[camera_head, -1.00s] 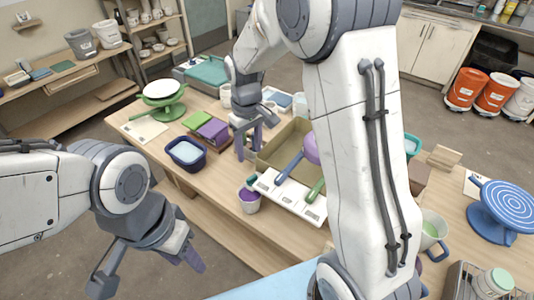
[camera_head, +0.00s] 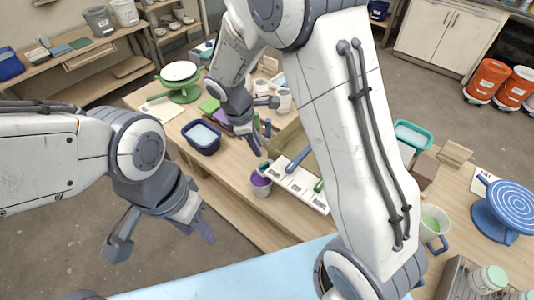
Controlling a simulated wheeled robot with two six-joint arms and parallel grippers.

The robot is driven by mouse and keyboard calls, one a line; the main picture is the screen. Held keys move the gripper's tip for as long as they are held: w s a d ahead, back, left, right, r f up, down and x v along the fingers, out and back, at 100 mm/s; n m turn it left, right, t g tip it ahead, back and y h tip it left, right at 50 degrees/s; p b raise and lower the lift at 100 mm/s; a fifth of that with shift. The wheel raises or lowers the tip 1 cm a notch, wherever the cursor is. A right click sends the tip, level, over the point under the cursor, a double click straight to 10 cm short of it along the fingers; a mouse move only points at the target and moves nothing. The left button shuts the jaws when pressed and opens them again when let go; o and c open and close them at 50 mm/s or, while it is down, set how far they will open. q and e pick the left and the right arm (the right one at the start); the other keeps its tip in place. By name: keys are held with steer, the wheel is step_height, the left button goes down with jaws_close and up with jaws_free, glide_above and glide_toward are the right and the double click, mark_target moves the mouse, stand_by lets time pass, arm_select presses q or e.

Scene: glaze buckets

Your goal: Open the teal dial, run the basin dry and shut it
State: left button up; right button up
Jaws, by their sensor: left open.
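A tan rectangular basin (camera_head: 286,137) stands on the wooden table, partly hidden behind my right arm. A white panel with labels (camera_head: 300,187) lies along its near side. A small teal-green part (camera_head: 264,166) shows at the panel's left end, above a small bucket with purple contents (camera_head: 260,184). I cannot tell for sure whether it is the dial. My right gripper (camera_head: 254,142) hangs at the basin's left end with its fingers apart, holding nothing that I can see. My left gripper (camera_head: 160,238) is open and empty, over the floor in front of the table.
A navy tub (camera_head: 202,138) stands left of my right gripper, with a green stand (camera_head: 180,85) behind it. A blue handle (camera_head: 298,160) lies across the panel. At right are a teal-rimmed tub (camera_head: 413,136), a mug (camera_head: 432,226) and a blue banding wheel (camera_head: 505,210).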

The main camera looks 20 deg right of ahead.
mark_target(263, 164)
steer(key=f+n, duration=0.2)
steer(key=f, duration=0.1)
steer(key=d+f+n+p, duration=0.1)
steer(key=f+n, duration=0.1)
steer(key=f, duration=0.1)
steer(key=w+f+n+t+h+p, duration=0.1)
steer(key=f+n, duration=0.2)
steer(key=shift+d+f, duration=0.3)
steer(key=shift+f, duration=0.05)
arm_select(q)
step_height(263, 164, up, 3)
steer(key=shift+r, duration=0.2)
arm_select(e)
jaws_close()
